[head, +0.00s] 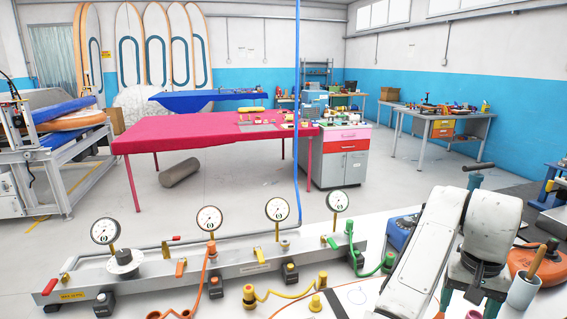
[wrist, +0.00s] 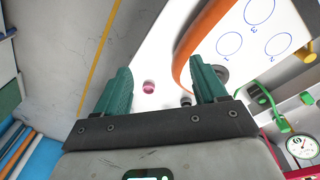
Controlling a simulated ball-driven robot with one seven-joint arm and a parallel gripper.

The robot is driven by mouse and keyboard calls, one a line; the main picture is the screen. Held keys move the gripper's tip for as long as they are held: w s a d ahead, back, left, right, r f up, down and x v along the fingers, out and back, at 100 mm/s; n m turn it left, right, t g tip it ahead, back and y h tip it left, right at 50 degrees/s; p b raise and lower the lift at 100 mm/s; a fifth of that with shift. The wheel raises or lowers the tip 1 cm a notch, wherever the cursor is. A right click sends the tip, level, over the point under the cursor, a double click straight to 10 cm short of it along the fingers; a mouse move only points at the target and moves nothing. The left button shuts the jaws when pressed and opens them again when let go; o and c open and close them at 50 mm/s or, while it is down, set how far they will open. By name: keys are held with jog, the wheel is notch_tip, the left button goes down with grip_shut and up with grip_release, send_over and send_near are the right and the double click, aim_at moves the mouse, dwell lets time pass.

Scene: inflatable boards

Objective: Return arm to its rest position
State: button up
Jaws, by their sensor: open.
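My gripper (wrist: 160,92) shows in the wrist view with its two green fingers spread wide apart. Nothing is between the fingers. Past the fingertips lies a white surface with a small pink round piece (wrist: 149,87) and a dark round piece (wrist: 186,99) close to the right finger. In the head view my white and grey arm links stand folded at the lower right.
A manifold bar (head: 215,268) with several gauges lies across the near bench. Hoses and yellow fittings (head: 250,295) lie in front. A cup with a handled tool (head: 524,290) stands right of my arm.

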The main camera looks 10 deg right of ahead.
jog(key=s+d+f+n+t+h, duration=0.1)
jog(key=s+f+n+h, duration=0.25)
jog(key=s+f, duration=0.65)
jog(key=s+a+f+n+y, duration=0.2)
jog(key=s+a+f, duration=0.4)
jog(key=a, duration=0.3)
jog(key=s+a+f+n+y, duration=0.2)
jog(key=s+a+f, duration=0.5)
jog(key=s+a, duration=0.2)
jog(key=shift+n, duration=0.35)
